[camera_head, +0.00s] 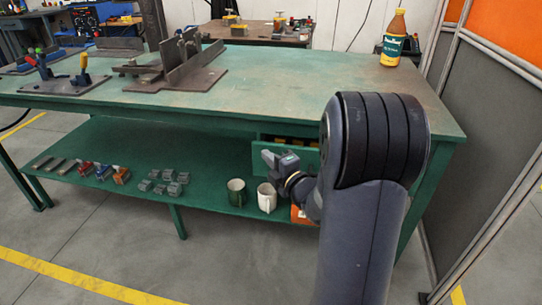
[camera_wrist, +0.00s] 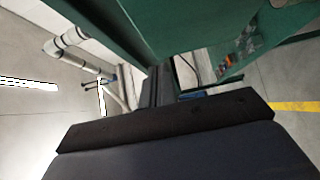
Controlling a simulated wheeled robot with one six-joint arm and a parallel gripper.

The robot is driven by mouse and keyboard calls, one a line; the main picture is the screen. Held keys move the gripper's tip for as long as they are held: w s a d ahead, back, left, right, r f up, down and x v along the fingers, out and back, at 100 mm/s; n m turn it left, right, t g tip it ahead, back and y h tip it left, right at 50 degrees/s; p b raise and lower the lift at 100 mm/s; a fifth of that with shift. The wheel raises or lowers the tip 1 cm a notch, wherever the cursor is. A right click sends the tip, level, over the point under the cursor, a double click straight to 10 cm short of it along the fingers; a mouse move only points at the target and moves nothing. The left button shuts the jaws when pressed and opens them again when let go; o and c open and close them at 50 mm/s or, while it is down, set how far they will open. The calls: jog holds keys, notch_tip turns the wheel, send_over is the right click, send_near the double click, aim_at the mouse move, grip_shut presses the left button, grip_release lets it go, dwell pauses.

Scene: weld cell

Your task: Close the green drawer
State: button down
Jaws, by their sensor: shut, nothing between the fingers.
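The green drawer (camera_head: 258,151) hangs under the right part of the workbench top in the head view. It stands partly open, and some yellow items show over its front edge. My arm hides its right part. My gripper (camera_head: 266,157) is in front of the drawer front, shut and empty; I cannot tell whether it touches it. In the wrist view, the dark fingers of my gripper (camera_wrist: 158,86) are close to a large green surface, which I cannot surely tell as drawer or bench.
A grey partition (camera_head: 485,110) stands at right.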

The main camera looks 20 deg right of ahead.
aim_at(280, 148)
jog(key=shift+w+d, duration=0.55)
jog(key=shift+w, duration=0.25)
jog(key=w+d, duration=0.1)
jog(key=w+b, duration=0.1)
jog(key=w+d+b, duration=0.1)
jog(key=w, duration=0.1)
jog(key=shift+d+f, duration=0.1)
jog(key=shift+d, duration=0.25)
jog(key=shift+w+d+r, duration=0.1)
jog(key=shift+d+r, duration=0.05)
jog(key=shift+r, duration=0.1)
jog(key=shift+b, duration=0.3)
